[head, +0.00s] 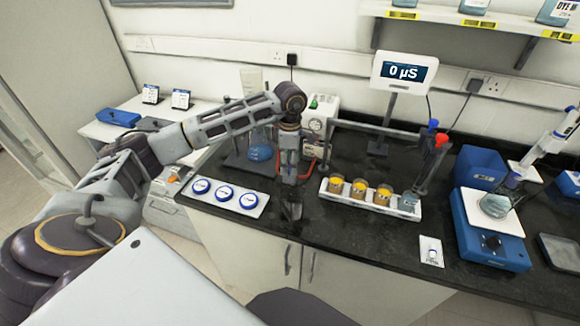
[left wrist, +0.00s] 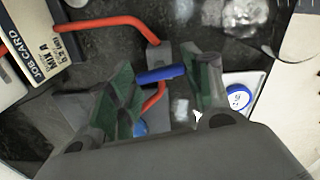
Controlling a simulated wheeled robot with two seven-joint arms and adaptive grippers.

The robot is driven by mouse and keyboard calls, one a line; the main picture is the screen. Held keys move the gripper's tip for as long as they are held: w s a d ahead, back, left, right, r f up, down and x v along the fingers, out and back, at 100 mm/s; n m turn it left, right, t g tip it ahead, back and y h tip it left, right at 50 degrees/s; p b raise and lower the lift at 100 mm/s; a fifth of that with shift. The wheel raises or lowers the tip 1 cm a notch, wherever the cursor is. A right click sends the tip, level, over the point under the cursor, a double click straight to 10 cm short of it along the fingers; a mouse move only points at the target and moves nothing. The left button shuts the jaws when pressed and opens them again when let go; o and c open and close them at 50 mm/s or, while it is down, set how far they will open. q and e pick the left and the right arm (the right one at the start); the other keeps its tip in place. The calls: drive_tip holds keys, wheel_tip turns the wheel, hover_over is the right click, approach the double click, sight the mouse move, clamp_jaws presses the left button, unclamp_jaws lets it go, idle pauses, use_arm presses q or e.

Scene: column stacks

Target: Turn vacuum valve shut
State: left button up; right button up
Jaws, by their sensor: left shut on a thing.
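My left gripper (head: 289,180) reaches down to the black bench top in the head view and hides most of the valve there. In the left wrist view, the vacuum valve (left wrist: 160,54) is a small grey block with red tubing (left wrist: 105,22) joined to it. Its blue handle (left wrist: 160,75) lies crosswise between the green-padded fingers of my left gripper (left wrist: 157,80), which is shut on it. Red tubing also shows beside the gripper in the head view (head: 308,174). My right gripper is not in view.
A white tray with blue-rimmed round pieces (head: 228,211) stands just left of the gripper. A rack of amber jars (head: 360,190) stands close on the right. A flask of blue liquid (head: 260,152) and a white unit (head: 320,112) stand behind.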

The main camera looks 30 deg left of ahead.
use_arm(q)
drive_tip(key=shift+m+b, duration=0.3)
drive_tip(key=shift+m, duration=0.4)
drive_tip(key=shift+m+b, duration=0.3)
drive_tip(key=shift+m, duration=0.3)
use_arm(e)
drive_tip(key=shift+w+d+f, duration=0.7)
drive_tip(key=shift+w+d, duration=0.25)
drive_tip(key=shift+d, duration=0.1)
use_arm(q)
drive_tip(key=o, duration=1)
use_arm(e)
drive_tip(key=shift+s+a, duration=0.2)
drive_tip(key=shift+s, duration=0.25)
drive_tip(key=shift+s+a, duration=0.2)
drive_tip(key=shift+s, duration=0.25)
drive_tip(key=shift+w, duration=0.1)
